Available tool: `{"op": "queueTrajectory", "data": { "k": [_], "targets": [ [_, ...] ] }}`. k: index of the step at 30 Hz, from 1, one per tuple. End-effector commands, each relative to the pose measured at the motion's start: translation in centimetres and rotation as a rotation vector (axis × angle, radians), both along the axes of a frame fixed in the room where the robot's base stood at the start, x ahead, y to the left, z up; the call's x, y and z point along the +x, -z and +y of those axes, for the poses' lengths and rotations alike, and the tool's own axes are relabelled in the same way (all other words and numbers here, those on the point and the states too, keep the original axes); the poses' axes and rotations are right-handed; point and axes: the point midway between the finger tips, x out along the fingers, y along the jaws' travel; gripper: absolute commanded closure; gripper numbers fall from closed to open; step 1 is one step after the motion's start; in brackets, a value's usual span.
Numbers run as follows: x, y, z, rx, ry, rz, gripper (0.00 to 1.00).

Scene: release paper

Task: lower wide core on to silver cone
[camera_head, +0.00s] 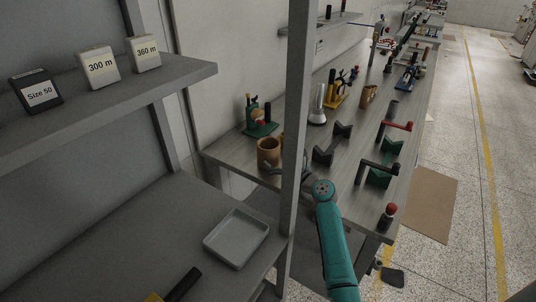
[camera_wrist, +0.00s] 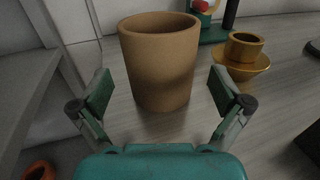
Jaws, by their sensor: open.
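The wide core (camera_head: 268,152) is a brown, open-topped tube standing upright at the near left of the workbench. It also fills the middle of the wrist view (camera_wrist: 160,70). My gripper (camera_wrist: 160,90) is open and empty, its green fingers to the left and right of the core's near side, with gaps showing on both sides. In the head view the grey post partly hides my gripper. The silver cone (camera_head: 318,108) stands farther back on the bench, left of the yellow tool stand. I cannot make it out in the wrist view.
A gold cone with a smaller core (camera_wrist: 244,46) stands behind and right of the wide core. A green stand (camera_head: 260,118) is behind it. Dark V-shaped holders (camera_head: 342,130) stand to the right. A shelf post (camera_head: 296,130) and grey tray (camera_head: 237,238) are nearer.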

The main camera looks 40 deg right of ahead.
Motion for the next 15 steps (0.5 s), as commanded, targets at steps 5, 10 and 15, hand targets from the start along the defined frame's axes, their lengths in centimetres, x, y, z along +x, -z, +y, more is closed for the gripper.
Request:
{"op": "queueTrajectory", "data": {
  "k": [5, 10, 15],
  "targets": [
    [1.3, 0.0, 0.1, 0.001, -0.001, 0.0, 0.0],
    [3.7, 0.2, 0.2, 0.001, -0.002, 0.0, 0.0],
    [5.3, 0.2, 0.2, 0.0, 0.0, -0.001, 0.0]
  ]
}}
